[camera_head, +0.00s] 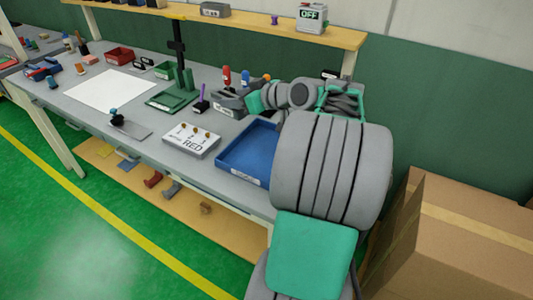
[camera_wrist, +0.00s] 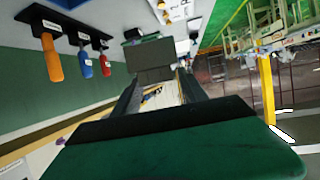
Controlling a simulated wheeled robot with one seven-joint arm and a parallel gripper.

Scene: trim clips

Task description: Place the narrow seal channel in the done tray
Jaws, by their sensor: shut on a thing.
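My gripper (camera_wrist: 160,82) is shut on a plain grey piece (camera_wrist: 152,55) at its fingertips in the wrist view. I take this piece for the narrow seal channel, though its profile is not clear. A blue tray (camera_head: 229,168) with a white label lies at the bench's front edge, partly behind my arm. The label is too small to read, so I cannot tell whether this is the done tray.
A cardboard box (camera_head: 450,235) stands at right.

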